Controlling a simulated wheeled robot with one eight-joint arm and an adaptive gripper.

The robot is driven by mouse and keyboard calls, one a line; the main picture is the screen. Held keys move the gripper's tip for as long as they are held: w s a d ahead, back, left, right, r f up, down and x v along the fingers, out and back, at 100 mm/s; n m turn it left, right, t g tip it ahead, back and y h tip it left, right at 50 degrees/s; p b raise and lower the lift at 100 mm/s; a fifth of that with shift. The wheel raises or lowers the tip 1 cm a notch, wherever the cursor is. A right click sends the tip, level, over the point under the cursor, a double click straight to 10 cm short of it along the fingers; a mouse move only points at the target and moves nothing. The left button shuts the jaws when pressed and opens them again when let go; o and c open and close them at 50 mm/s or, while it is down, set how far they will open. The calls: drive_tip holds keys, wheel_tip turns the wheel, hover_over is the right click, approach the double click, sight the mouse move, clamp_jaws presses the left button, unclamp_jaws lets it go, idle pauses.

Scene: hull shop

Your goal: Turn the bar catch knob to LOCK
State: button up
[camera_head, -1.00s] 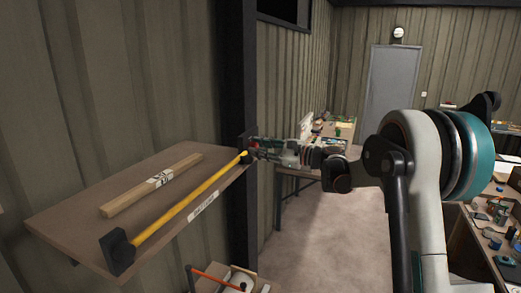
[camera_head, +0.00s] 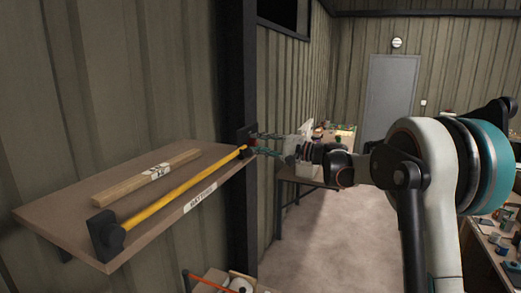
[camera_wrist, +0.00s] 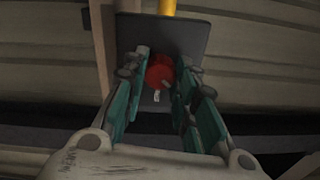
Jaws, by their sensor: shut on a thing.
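The red bar catch knob (camera_wrist: 160,72) sits on a dark plate (camera_wrist: 182,35) at the end of a yellow bar (camera_wrist: 167,6) in the wrist view. My gripper (camera_wrist: 162,78) has its teal-sided fingers on both sides of the knob and is shut on it. A small white mark (camera_wrist: 156,96) shows just below the knob; I cannot read it. In the head view my gripper (camera_head: 262,144) reaches the far end of the yellow bar (camera_head: 180,191), by the dark post. The fingers mostly hide the knob there.
The bar runs along the front of a brown shelf (camera_head: 60,211) with a labelled front edge. A wooden piece (camera_head: 145,176) lies on the shelf. A dark post (camera_head: 238,80) stands beside my gripper. A cluttered bench stands behind; the floor (camera_head: 320,235) is open.

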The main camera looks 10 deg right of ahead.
drive_tip(key=n+b, duration=0.1)
drive_tip(key=n, duration=0.3)
drive_tip(key=shift+f+n+b, duration=0.2)
drive_tip(key=shift+n+b, duration=0.2)
drive_tip(key=shift+n+y+b, duration=0.3)
drive_tip(key=shift+n+b, duration=0.25)
drive_tip(key=shift+n, duration=1.35)
drive_tip(key=shift+g, duration=0.3)
drive_tip(key=o, duration=1.1)
drive_tip(key=shift+d+r, duration=0.1)
drive_tip(key=v, duration=1.2)
